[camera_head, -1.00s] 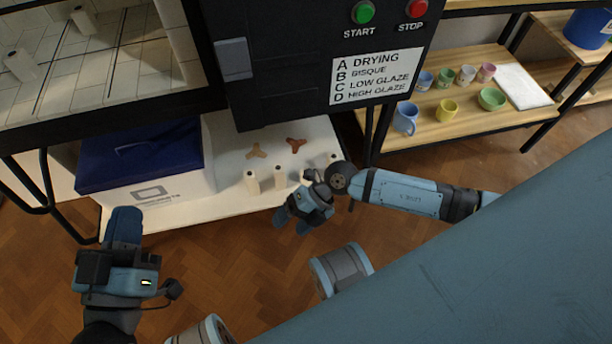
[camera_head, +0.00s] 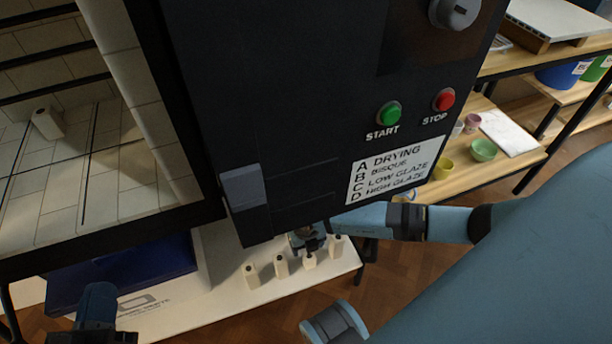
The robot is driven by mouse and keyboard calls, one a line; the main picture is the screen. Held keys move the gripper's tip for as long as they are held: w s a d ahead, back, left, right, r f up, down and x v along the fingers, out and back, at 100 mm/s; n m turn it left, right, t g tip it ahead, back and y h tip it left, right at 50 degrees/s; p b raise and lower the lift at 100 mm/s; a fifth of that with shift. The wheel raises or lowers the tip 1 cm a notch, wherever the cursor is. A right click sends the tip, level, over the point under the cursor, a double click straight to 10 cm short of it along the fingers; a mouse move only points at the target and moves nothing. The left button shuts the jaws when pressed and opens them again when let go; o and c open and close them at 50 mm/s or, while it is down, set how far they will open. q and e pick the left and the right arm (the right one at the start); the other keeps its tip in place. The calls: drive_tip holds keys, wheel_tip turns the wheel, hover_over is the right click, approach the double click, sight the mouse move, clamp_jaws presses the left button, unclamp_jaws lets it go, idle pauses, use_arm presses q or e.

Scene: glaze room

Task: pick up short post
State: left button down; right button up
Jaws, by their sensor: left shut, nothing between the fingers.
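Several small cream posts with dark holes in their tops stand upright in a row on the low white shelf (camera_head: 215,308): a left post (camera_head: 251,277), a second post (camera_head: 281,267), a third post (camera_head: 309,262) and a right post (camera_head: 336,247). My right gripper (camera_head: 308,240) is just behind the third post, under the kiln's control box; its fingers are mostly hidden, and I cannot tell whether it touches a post. My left gripper (camera_head: 97,303) is shut and empty at the lower left, in front of the shelf and away from the posts.
The dark control box (camera_head: 300,120) overhangs the shelf's back. Another cream post (camera_head: 46,122) stands inside the open tiled kiln (camera_head: 60,190). A blue-lidded box (camera_head: 150,268) fills the shelf's left. Cups and a green bowl (camera_head: 483,150) stand on a wooden rack at right.

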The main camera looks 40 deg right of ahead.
sight(307, 256)
wheel_tip(307, 256, down, 6)
drive_tip(key=shift+s+r+b, duration=0.1)
drive_tip(key=shift+r+b, duration=0.1)
drive_tip(key=shift+b, duration=0.65)
drive_tip(key=f+b, duration=0.2)
drive_tip(key=f, duration=0.1)
drive_tip(key=f+b, duration=0.1)
drive_tip(key=f, duration=0.1)
drive_tip(key=shift+s+d+f, duration=0.2)
drive_tip(key=shift+d, duration=0.1)
use_arm(q)
wheel_tip(307, 256, down, 7)
drive_tip(key=m+g, duration=0.1)
drive_tip(key=g, duration=0.2)
drive_tip(key=shift+w+d+f, duration=0.15)
drive_tip(key=shift+d, duration=0.05)
use_arm(e)
drive_tip(key=shift+c, duration=0.2)
drive_tip(key=c, duration=1)
